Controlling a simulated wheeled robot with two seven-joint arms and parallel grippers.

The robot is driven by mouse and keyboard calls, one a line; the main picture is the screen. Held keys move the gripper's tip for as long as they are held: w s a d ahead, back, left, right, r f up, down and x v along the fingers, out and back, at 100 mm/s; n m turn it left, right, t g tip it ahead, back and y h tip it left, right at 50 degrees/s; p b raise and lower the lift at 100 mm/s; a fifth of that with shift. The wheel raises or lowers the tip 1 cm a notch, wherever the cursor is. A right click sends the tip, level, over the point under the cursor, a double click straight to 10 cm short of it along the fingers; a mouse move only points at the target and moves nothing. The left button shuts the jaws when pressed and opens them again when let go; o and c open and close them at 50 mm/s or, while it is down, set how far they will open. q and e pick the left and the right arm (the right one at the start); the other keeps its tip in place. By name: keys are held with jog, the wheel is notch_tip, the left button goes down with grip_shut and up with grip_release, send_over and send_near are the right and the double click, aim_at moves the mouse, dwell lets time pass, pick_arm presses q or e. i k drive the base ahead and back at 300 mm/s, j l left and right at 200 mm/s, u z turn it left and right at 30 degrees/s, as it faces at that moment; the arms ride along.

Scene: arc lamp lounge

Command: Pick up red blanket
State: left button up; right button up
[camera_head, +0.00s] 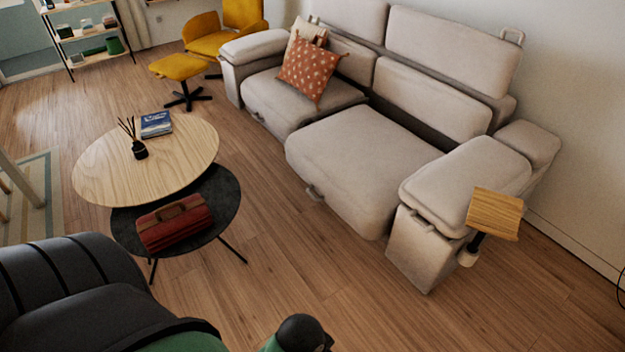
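The red blanket (175,222) is a folded red bundle with a brown strap and handle across it. It lies on the low round black table (225,205), near its front edge, in the head view. The lighter wood table partly overlaps the black table behind the blanket. Neither of my grippers shows in the head view, and nothing is seen touching the blanket.
The round wooden table (95,165) holds a reed diffuser (139,149) and a blue book (155,124). A beige sofa (350,165) with cushions stands right. A dark ribbed shape (60,285) fills the lower left. Wood floor (290,260) between table and sofa is clear.

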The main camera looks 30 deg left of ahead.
aim_at(173, 218)
jog(key=u, duration=2.15)
jog(key=j+z, duration=0.1)
jog(key=z, duration=0.3)
jog(key=i+j+z, duration=0.15)
jog(key=j, duration=0.25)
jog(key=i+j+z, duration=0.15)
jog(key=j, duration=0.25)
jog(key=i+j+z, duration=0.15)
jog(key=j, duration=0.3)
jog(key=i+j+z, duration=0.15)
jog(key=j, duration=0.3)
jog(key=i+j+z, duration=0.15)
jog(key=j, duration=0.8)
jog(key=i+j, duration=0.15)
jog(key=j, duration=0.9)
jog(key=i, duration=0.05)
